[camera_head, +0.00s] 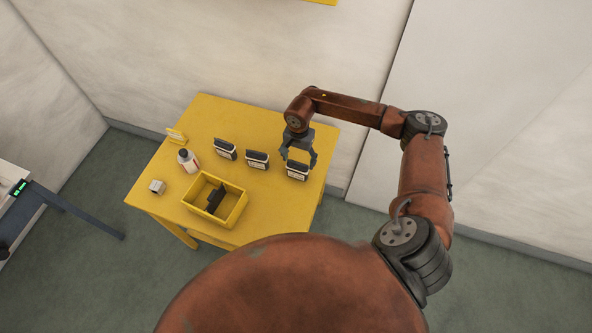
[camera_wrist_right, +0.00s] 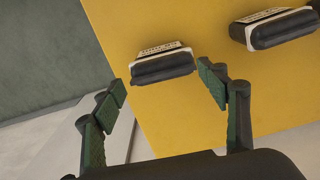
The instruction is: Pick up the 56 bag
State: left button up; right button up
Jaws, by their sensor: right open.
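Three dark bags with white labels stand in a row on the yellow table: a left one (camera_head: 225,149), a middle one (camera_head: 257,159) and a right one (camera_head: 297,171). The label numbers are too small to read, so I cannot tell which is the 56 bag. My right gripper (camera_head: 298,159) is open and empty, just above and behind the right bag. In the right wrist view that bag (camera_wrist_right: 162,66) lies between and slightly beyond the open fingertips (camera_wrist_right: 163,83), apart from both. Another bag (camera_wrist_right: 276,28) shows at the upper right there. My left gripper is not in view.
A yellow bin (camera_head: 233,217) with a dark item (camera_head: 216,197) inside stands at the table's front. A white bottle (camera_head: 187,160), a small pale box (camera_head: 157,187) and a yellow sign (camera_head: 176,136) are on the left. The yellow table (camera_head: 277,213) is bare at front right.

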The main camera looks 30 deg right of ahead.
aim_at(298, 164)
jog(key=o, duration=0.4)
jog(key=shift+w+f+p, duration=0.15)
jog(key=shift+f+p, duration=0.2)
jog(key=shift+f, duration=1.7)
jog(key=shift+r, duration=0.1)
jog(key=c, duration=1.4)
